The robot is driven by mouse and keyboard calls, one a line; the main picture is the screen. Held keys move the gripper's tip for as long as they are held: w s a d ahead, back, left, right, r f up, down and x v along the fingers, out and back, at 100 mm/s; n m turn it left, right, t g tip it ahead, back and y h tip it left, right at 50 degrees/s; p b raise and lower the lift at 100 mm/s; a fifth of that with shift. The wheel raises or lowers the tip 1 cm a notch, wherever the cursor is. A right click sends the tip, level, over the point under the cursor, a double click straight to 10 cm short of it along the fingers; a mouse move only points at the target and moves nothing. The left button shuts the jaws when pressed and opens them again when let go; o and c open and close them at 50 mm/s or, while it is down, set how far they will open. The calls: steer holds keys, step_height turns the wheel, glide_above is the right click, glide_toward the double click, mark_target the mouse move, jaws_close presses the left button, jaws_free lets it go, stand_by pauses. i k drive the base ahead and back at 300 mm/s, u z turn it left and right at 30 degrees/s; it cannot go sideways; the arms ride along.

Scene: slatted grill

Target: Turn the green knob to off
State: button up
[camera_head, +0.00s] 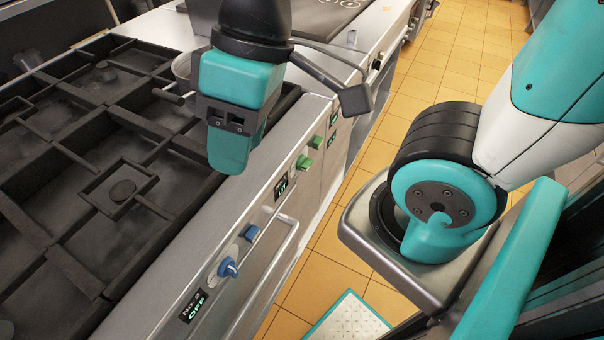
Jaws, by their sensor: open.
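Two green knob parts show on the steel front panel: a round one (304,162) and a smaller one (316,142) just beyond it. A small dark display (281,188) sits nearer, but I cannot read it clearly. My gripper (234,152) points down over the grill's front edge, left of the green parts and apart from them. Its teal fingers are seen nearly edge-on, open, and nothing shows between them. It hides part of the steel top behind it.
Blue knobs (228,267) sit lower on the panel, beside a display (193,305) reading OFF. A metal handle bar (262,284) runs along the front below them. Black cast grates (122,190) fill the left. Tiled floor (310,285) lies to the right.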

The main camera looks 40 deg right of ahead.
mark_target(303, 164)
steer(key=k, duration=0.6)
steer(key=z, duration=1.15)
